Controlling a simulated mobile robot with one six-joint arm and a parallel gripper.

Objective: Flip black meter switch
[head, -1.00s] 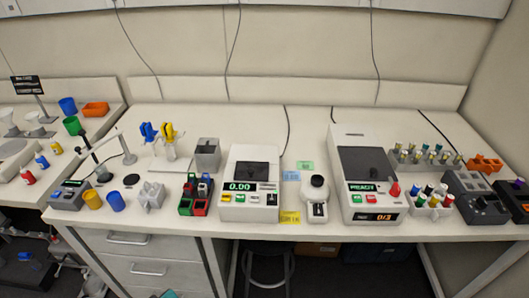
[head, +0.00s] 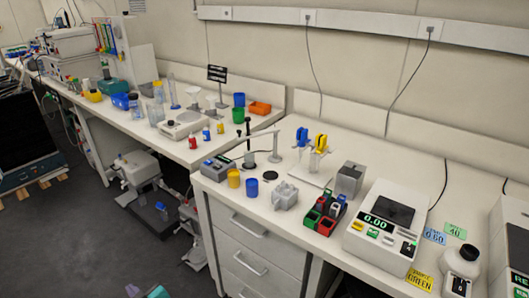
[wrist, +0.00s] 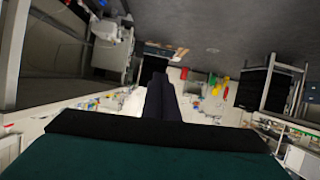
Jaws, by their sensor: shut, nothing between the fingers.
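A small dark grey meter (head: 218,167) with a bluish display sits at the front left corner of the near bench, beside a stand with a jointed arm and a black probe (head: 249,150). Its switch is too small to make out. My gripper (wrist: 160,78) shows only in the wrist view, as two dark fingers close together with nothing between them. It is away from the bench and touches nothing I can see. The head view does not show it.
Another cluttered bench runs back left. The grey floor (head: 75,235) at left is open.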

